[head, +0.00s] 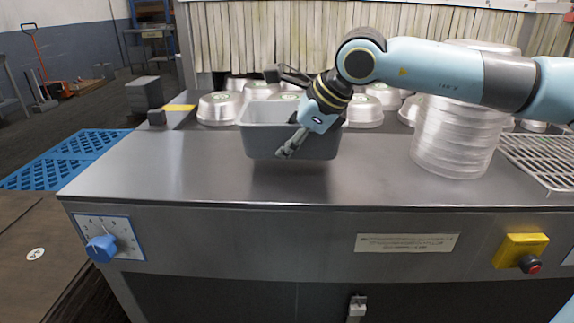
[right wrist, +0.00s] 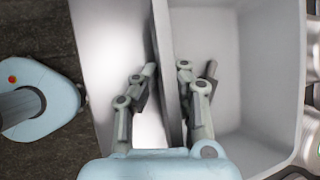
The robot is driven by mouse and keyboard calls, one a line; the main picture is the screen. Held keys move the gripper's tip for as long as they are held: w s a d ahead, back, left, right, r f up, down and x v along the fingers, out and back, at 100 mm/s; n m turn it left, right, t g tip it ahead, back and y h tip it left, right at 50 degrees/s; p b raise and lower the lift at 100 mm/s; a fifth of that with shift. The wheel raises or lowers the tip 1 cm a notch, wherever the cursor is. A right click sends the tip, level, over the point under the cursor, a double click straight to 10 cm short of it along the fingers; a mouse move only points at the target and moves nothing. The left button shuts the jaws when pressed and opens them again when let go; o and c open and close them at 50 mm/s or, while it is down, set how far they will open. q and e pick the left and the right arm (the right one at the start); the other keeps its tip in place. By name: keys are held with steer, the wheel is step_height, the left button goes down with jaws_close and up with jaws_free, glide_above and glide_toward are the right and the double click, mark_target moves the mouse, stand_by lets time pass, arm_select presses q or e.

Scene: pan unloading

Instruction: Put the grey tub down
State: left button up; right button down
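The grey tub (head: 262,143) is an open rectangular box at the middle of the steel counter in the head view. It looks level, and a dark shadow on the counter in front of and below it suggests its base is a little above the surface. My right gripper (head: 289,143) is at its near wall, one finger outside and the other hidden behind the wall. In the right wrist view the fingers (right wrist: 168,86) lie on both sides of the tub's wall (right wrist: 164,40), closed on it. The tub's visible inside is empty. My left gripper is not in view.
The steel counter (head: 180,170) is clear in front and to the left of the tub. Several silver lidded pans (head: 218,108) stand behind it.

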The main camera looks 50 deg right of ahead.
steer(key=shift+f, duration=1.45)
steer(key=shift+f, duration=0.1)
steer(key=shift+f+b, duration=0.15)
steer(key=shift+b, duration=0.15)
steer(key=c, duration=1.5)
jaws_free()
steer(key=shift+s, duration=0.1)
steer(key=shift+r, duration=0.2)
